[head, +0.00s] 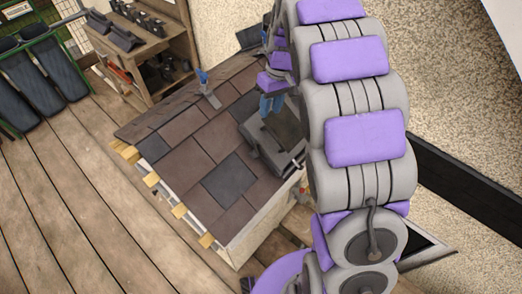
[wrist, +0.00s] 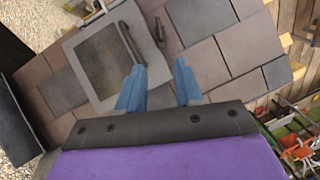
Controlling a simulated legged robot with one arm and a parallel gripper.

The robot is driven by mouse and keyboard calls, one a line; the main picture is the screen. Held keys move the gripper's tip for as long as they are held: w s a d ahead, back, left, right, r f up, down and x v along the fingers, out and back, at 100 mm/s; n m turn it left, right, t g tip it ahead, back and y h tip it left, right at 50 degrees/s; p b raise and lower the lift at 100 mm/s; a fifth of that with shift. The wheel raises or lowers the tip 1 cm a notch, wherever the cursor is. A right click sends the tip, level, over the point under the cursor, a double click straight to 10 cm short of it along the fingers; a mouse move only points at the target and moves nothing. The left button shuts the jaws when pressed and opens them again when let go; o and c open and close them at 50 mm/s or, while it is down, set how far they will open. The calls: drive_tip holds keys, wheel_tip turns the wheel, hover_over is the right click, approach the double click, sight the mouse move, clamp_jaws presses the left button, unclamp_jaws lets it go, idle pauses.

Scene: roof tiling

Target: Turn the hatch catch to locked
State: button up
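The roof hatch (head: 262,153) is a grey frame around a dark pane, set in the tiled roof. In the wrist view the hatch (wrist: 98,62) lies left of centre, with a long dark bar (wrist: 131,43) along its right side. A small dark piece (wrist: 160,30) near the frame's right edge looks like the catch; I cannot tell its setting. My gripper (wrist: 160,67) is open, its two blue fingers apart with nothing between them. In the head view my gripper (head: 271,104) hangs over the hatch's far side, hiding part of it.
Brown and dark tiles (head: 188,138) surround the hatch. A blue-handled tool (head: 206,88) lies at the roof's upper part. A wooden shelf (head: 150,50) with dark pieces and a green rack (head: 45,80) stand at the left. The plank floor in front is clear.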

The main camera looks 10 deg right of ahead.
sight(261, 147)
drive_tip(key=f+b, duration=0.1)
drive_tip(key=f, duration=0.4)
drive_tip(key=a+f, duration=0.1)
drive_tip(key=f, duration=0.5)
drive_tip(key=s+a+f+b, duration=0.1)
drive_tip(key=f, duration=0.4)
drive_tip(key=shift+a+f+b, duration=0.1)
drive_tip(key=shift+f+b, duration=0.25)
drive_tip(key=shift+a, duration=0.1)
drive_tip(key=shift+a, duration=0.15)
clamp_jaws()
